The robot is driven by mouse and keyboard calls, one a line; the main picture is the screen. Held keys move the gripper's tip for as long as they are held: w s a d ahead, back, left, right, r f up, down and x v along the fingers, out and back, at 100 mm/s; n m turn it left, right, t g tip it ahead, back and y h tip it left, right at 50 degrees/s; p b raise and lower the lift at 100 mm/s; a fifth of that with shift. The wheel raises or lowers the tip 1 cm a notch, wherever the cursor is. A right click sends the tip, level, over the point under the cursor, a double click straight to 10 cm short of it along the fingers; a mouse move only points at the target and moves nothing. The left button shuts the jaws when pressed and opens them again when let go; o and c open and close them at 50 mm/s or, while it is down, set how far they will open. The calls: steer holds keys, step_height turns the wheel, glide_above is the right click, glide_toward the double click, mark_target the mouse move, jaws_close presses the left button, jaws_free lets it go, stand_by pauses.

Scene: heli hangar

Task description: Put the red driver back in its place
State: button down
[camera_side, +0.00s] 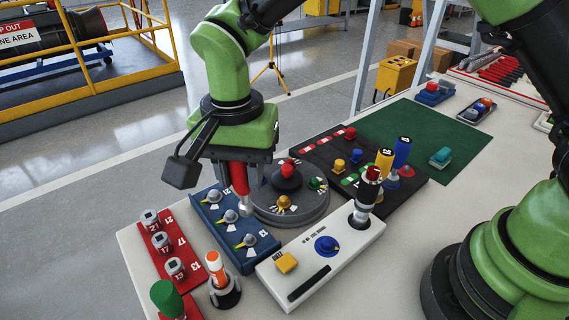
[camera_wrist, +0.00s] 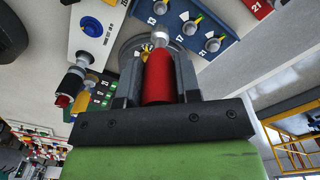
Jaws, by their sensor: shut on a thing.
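My gripper (camera_side: 238,162) is shut on the red driver (camera_side: 240,180), which hangs with its silver tip down. In the wrist view the red driver (camera_wrist: 159,78) lies between the two dark fingers, its metal end pointing away. In the side view it is above the gap between the blue dial panel (camera_side: 232,228) and the round grey base (camera_side: 291,207). A dark board (camera_side: 330,150) behind holds an upright yellow driver (camera_side: 385,160) and blue driver (camera_side: 402,152). A red ring (camera_side: 407,171) on the board, beside the blue driver, looks empty.
A white box (camera_side: 325,262) with a blue knob and an upright red-topped black tool (camera_side: 368,190) stands in front. An orange-white driver (camera_side: 215,266) stands in a holder at front left. A red strip (camera_side: 165,250) carries several silver pieces. The green mat (camera_side: 420,135) has free room.

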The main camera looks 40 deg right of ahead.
steer(key=w+d+m, duration=0.3)
steer(key=d, duration=0.9)
steer(key=m, duration=0.7)
glide_above(408, 166)
steer(key=f, duration=0.2)
steer(key=shift+f, duration=1.7)
steer(key=shift+f, duration=1.05)
steer(key=c, duration=0.7)
jaws_free()
steer(key=shift+c, duration=0.2)
steer(key=shift+r, duration=0.1)
